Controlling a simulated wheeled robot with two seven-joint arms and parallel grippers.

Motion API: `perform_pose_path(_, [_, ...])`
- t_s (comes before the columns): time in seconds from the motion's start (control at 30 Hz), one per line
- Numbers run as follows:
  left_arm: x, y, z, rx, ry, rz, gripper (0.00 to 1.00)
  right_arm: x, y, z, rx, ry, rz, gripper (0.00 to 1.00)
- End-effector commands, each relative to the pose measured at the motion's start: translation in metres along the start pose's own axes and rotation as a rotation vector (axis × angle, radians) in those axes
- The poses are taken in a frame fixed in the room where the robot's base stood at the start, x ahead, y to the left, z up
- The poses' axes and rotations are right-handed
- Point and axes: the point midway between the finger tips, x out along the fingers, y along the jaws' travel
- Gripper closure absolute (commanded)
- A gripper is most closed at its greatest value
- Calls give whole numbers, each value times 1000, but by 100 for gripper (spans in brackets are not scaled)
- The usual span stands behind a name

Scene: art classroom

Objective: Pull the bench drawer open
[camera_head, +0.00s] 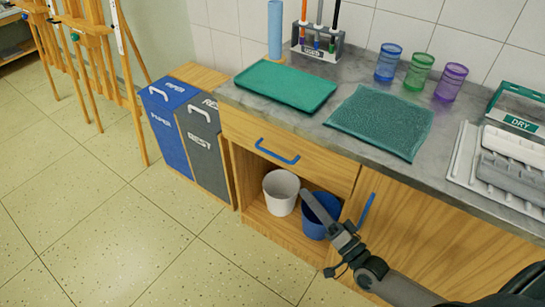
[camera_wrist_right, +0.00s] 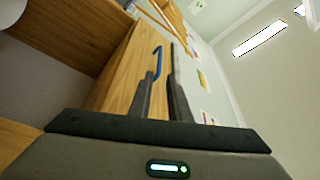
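The bench drawer (camera_head: 318,163) is a wooden front under the grey worktop, and it looks shut. Its blue bar handle (camera_head: 278,152) is level across the front. My right gripper (camera_head: 305,194) is below and right of the handle in the head view, in front of the open shelf and apart from the handle. In the right wrist view its two dark fingers stand apart with an empty gap (camera_wrist_right: 162,82). There the blue handle (camera_wrist_right: 157,58) shows ahead, lined up with the gap, on the drawer front (camera_wrist_right: 122,72). My left gripper is out of view.
A white bin (camera_head: 281,193) and a blue bin (camera_head: 318,228) stand under the drawer. A cupboard door with a blue handle (camera_head: 366,209) is to the right. Two lidded bins (camera_head: 168,125) stand left. A green tray (camera_head: 285,84) lies on the worktop (camera_head: 330,137). The floor in front is clear.

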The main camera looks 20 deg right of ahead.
Motion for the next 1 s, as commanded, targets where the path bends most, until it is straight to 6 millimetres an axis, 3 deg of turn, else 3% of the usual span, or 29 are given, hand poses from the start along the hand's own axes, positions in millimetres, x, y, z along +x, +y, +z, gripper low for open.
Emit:
perform_pose_path(0.47, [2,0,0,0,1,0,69,8,0,0,-4,1,1,83])
perform_pose_path(0.67, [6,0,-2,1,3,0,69,30,-1,-1,-3,2,0,83])
perform_pose_path(1.0, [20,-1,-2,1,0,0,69,90,-1,0,-4,1,0,83])
